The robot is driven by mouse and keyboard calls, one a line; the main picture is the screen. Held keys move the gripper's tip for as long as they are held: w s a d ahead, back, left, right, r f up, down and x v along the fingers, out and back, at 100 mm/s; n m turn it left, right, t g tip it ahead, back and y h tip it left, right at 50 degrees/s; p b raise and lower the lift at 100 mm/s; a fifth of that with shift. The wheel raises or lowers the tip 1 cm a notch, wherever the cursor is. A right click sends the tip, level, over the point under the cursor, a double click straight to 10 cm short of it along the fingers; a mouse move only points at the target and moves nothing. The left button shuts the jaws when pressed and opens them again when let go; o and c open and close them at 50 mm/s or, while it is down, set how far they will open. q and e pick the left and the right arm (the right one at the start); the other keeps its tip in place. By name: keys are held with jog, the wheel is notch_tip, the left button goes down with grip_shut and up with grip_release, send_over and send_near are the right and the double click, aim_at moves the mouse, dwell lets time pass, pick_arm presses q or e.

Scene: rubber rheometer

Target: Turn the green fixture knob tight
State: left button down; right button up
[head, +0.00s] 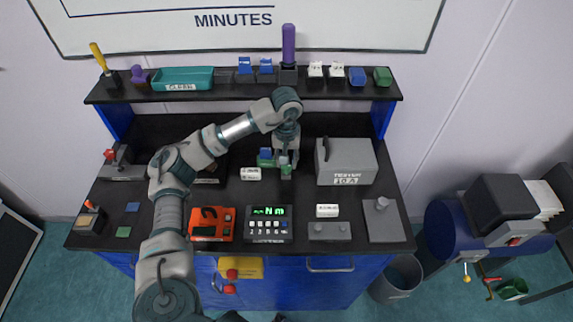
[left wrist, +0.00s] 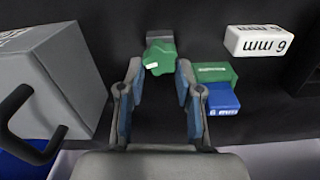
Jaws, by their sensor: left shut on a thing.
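The green fixture knob (left wrist: 160,58) sits between the two fingertips of my left gripper (left wrist: 159,72) in the left wrist view, with a small white mark on it. A grey fixture part (left wrist: 160,36) shows behind it. My left gripper is shut on the knob. In the head view my left gripper (head: 286,158) reaches down onto the green knob (head: 286,170) at the middle of the bench. The gripper partly hides the knob and its fixture there. My right gripper is not in view.
A green block (left wrist: 214,72), a blue block (left wrist: 222,99) and a white 6 mm block (left wrist: 260,42) lie close beside the gripper. The grey tester box (head: 346,162) stands to its right. The meter (head: 268,225) is nearer the front. A shelf (head: 225,96) runs behind.

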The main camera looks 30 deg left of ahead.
pick_arm(q)
jog(key=shift+d+m, duration=0.1)
jog(key=shift+m, duration=0.9)
jog(key=shift+d+m+b, duration=0.1)
jog(key=shift+m+b, duration=0.3)
jog(key=shift+m, duration=0.6)
jog(key=m, duration=0.2)
jog(key=shift+d+m, duration=0.15)
jog(key=shift+m, duration=0.15)
